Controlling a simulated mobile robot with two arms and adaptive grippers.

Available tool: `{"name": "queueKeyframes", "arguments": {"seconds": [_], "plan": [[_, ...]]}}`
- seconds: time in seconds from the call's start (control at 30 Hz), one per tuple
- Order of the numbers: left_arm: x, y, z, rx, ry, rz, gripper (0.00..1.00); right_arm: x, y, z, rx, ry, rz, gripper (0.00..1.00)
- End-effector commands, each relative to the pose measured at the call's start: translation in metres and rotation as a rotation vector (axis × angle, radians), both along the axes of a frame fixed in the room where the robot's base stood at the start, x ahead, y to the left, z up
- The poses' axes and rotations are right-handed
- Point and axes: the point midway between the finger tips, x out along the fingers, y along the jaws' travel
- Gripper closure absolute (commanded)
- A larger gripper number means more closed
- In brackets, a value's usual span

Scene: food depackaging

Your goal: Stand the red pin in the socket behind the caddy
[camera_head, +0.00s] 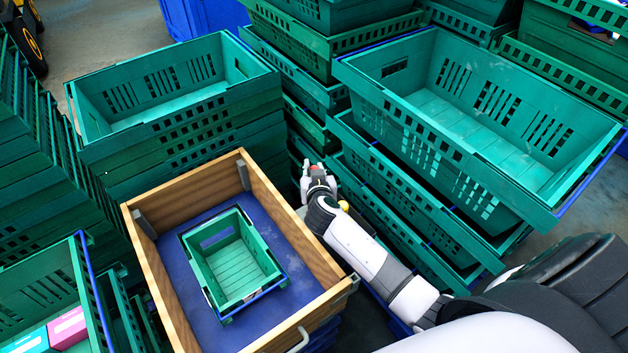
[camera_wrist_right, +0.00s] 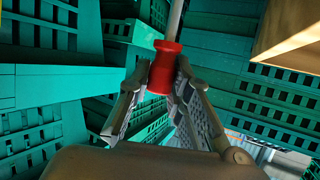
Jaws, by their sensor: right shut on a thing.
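The red pin (camera_wrist_right: 164,68) shows in the right wrist view as a red collar with a pale grey shaft running up out of the picture. My right gripper (camera_wrist_right: 158,78) is shut on the red collar, one finger on each side. In the head view my right gripper (camera_head: 317,172) is beside the right wall of the wooden box, in the gap before the crate stacks; the pin cannot be made out there. A small green crate (camera_head: 272,262) sits in the box; I cannot tell whether it is the caddy. No socket can be made out. My left gripper is out of view.
The wooden box (camera_head: 190,180) has a blue floor (camera_head: 172,248) with bare room around the small crate. Tall green crate stacks stand at the back left (camera_head: 200,130) and right (camera_head: 400,120). A crate at the lower left holds a pink box (camera_head: 68,328).

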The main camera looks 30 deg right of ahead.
Motion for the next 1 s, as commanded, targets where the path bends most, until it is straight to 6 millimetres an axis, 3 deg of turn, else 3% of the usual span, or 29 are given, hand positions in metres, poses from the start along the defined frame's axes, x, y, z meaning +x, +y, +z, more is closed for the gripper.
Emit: {"name": "queueKeyframes", "arguments": {"seconds": [0.3, 0.77, 0.8, 1.0], "plan": [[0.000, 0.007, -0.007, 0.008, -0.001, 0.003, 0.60, 0.000, 0.000, -0.038, -0.001, 0.000, 0.000, 1.00], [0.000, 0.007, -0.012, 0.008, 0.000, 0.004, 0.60, 0.000, 0.000, -0.045, 0.002, -0.002, 0.000, 1.00], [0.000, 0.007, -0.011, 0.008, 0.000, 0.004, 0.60, 0.000, 0.000, -0.044, 0.001, 0.000, 0.001, 0.80], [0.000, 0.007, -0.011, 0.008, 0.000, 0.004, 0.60, 0.000, 0.000, -0.044, 0.001, 0.000, 0.001, 0.67]]}}
